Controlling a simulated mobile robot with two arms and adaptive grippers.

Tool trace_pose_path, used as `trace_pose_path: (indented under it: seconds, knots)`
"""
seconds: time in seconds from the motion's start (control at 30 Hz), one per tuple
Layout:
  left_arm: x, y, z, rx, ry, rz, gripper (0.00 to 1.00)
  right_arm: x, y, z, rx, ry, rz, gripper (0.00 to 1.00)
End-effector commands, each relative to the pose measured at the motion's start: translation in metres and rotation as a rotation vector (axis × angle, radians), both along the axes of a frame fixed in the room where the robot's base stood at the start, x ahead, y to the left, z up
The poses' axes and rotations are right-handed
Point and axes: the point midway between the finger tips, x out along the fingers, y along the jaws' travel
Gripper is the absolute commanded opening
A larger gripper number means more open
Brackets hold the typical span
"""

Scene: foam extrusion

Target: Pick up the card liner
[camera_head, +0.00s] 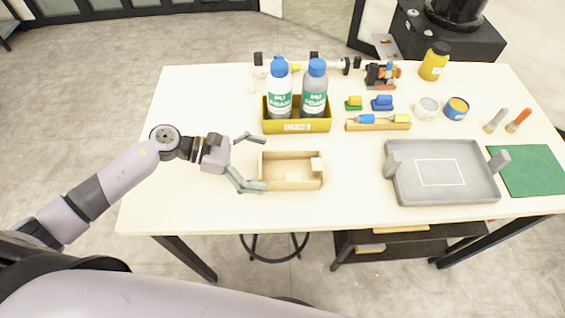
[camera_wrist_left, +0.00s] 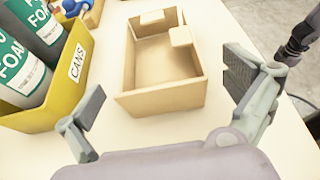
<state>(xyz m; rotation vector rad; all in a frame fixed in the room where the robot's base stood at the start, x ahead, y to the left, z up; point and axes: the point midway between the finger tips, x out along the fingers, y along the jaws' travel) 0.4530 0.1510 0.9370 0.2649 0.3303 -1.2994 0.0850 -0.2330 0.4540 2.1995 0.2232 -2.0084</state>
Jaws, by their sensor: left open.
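The card liner (camera_head: 290,184) is an open, light-brown cardboard box standing upright on the white table, left of the middle. A pale block shows at its right end. In the left wrist view the liner (camera_wrist_left: 162,100) lies ahead, between the spread fingers. My left gripper (camera_head: 262,162) is open and empty at the liner's left end. One finger is on the far side and the other is by the near left corner. I cannot tell whether that finger touches the wall. In the wrist view both fingers of the left gripper (camera_wrist_left: 165,88) appear clear of it. My right gripper is out of view.
A yellow cans bin (camera_head: 296,126) with two blue-capped foam bottles stands just behind the liner. A grey tray (camera_head: 440,197) and a green mat (camera_head: 535,170) lie to the right. Small tools and pots line the back. The table between liner and grey tray is clear.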

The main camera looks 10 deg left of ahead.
Motion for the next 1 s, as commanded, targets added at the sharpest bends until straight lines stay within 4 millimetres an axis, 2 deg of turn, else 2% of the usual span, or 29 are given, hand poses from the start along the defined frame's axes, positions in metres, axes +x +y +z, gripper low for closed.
trace_pose_path:
  seconds: [0.03, 0.1, 0.23, 0.57, 1.0]
  knots:
    - [0.002, -0.008, 0.003, -0.005, 0.001, 0.0, 1.0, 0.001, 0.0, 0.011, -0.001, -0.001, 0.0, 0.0]
    - [0.005, -0.017, -0.001, -0.006, 0.001, 0.001, 1.0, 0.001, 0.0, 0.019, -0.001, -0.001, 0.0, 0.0]
    - [0.009, -0.033, -0.011, -0.004, 0.0, 0.0, 1.0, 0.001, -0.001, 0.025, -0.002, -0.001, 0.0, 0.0]
    - [0.01, -0.038, -0.017, -0.001, 0.0, 0.0, 1.0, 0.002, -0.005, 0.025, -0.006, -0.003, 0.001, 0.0]
    - [0.01, -0.038, -0.017, -0.001, 0.0, 0.0, 0.71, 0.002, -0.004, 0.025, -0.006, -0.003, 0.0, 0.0]
